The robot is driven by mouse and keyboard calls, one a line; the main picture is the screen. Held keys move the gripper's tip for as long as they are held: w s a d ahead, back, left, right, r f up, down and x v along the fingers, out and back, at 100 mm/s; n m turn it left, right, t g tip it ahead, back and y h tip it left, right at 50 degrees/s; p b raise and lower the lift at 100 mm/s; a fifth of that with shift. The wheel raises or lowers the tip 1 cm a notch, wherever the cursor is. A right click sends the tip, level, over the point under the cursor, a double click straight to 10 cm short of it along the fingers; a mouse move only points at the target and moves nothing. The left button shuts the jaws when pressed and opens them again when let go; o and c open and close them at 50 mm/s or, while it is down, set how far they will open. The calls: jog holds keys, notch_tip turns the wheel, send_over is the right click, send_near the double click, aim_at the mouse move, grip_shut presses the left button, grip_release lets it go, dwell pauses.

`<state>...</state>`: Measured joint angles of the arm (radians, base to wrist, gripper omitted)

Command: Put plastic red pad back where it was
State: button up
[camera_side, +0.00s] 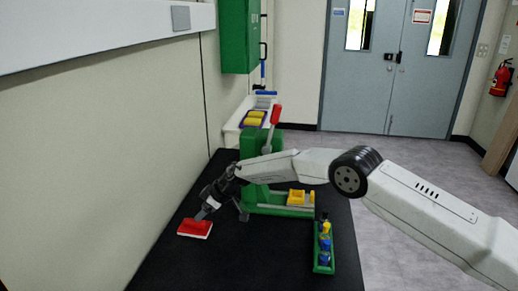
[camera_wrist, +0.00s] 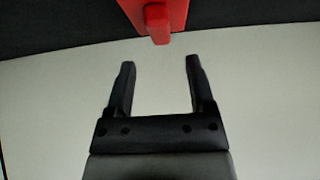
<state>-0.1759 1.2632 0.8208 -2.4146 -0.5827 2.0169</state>
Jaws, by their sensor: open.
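The red pad (camera_side: 195,228) lies on the black table top (camera_side: 180,268) at the left, close to the wall, with a thin pale layer under its red top. In the wrist view the red pad (camera_wrist: 163,14) shows at the top edge, with a narrow raised handle pointing toward my gripper. My gripper (camera_side: 208,209) is just above and beside the pad in the side view. In the wrist view my gripper (camera_wrist: 159,62) is open, its two black fingers apart with nothing between them. The fingertips are short of the handle.
A green machine (camera_side: 262,195) with a red-topped lever (camera_side: 276,115) stands behind my gripper. A green rack (camera_side: 323,248) with blue and yellow items is at the right. A white bin (camera_side: 235,122) stands behind. The front of the table is clear; the wall (camera_side: 130,150) borders the left.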

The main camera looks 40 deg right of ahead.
jog(key=v, duration=0.6)
jog(key=shift+r, duration=0.25)
jog(key=shift+s+d, duration=0.15)
dwell(0.5)
jog(key=s+d+r+m+t+h, duration=0.3)
jog(key=s+d+r+m+h, duration=0.4)
jog(key=s+d, duration=0.5)
jog(key=s+d+f+g, duration=0.1)
jog(key=s+g, duration=0.1)
jog(key=s, duration=0.6)
jog(key=s+d+f+m+g+y, duration=0.1)
jog(key=s+g, duration=0.1)
jog(key=s, duration=0.7)
jog(key=s+d+f+m+g, duration=0.1)
jog(key=s+d+g, duration=0.1)
jog(key=s, duration=0.7)
jog(key=shift+f, duration=0.35)
jog(key=shift+s, duration=0.15)
